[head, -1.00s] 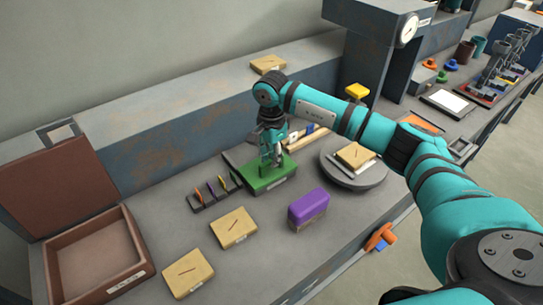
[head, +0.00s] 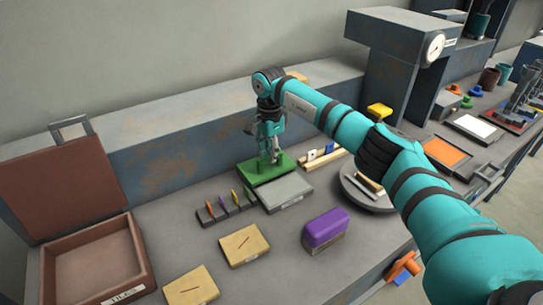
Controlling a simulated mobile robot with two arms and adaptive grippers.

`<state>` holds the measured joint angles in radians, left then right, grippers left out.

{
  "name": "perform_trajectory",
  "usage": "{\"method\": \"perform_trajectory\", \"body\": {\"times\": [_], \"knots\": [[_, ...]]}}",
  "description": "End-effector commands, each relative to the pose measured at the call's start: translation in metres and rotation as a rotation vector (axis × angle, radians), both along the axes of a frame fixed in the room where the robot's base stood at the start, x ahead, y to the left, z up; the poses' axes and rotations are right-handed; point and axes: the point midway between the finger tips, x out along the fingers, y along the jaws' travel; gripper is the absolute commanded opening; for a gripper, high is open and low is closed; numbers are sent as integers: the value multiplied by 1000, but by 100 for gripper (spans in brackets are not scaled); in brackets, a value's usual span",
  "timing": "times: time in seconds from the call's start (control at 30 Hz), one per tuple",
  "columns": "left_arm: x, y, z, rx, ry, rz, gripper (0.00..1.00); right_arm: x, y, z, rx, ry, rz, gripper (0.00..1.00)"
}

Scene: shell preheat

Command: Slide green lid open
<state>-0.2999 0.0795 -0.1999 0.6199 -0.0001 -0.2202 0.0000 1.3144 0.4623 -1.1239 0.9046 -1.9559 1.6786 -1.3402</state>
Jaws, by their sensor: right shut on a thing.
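The green lid (head: 282,170) lies at the back of a low grey box (head: 287,191), shifted toward the wall. The box's grey top shows in front of the lid. My right gripper (head: 271,160) points down over the lid and is shut on its green handle, which the fingers partly hide. My left gripper is not in view.
A purple block (head: 325,230) stands in front of the box to the right. A rack with coloured pens (head: 226,207) is at its left. Wooden blocks (head: 243,245) lie in front. An open brown case (head: 95,262) is at far left. A round plate (head: 362,196) stands right.

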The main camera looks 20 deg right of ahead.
Motion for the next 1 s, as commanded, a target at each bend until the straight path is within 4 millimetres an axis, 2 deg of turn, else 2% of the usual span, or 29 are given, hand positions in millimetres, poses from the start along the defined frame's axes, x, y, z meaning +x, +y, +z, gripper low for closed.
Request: {"method": "perform_trajectory", "body": {"times": [0.07,0.1,0.27,0.5,0.63,0.77,1.0], "knots": [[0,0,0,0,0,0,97,0,-1,0,-3,0,0,0],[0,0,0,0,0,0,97,0,-1,0,-2,0,0,18],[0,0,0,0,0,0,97,0,-1,0,-2,0,0,37],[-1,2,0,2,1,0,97,0,-1,1,-1,0,0,37],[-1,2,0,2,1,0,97,1,-1,10,-1,-4,0,37],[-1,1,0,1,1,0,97,1,-1,33,0,-5,0,37],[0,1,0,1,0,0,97,1,-1,85,-1,-4,0,37]]}}
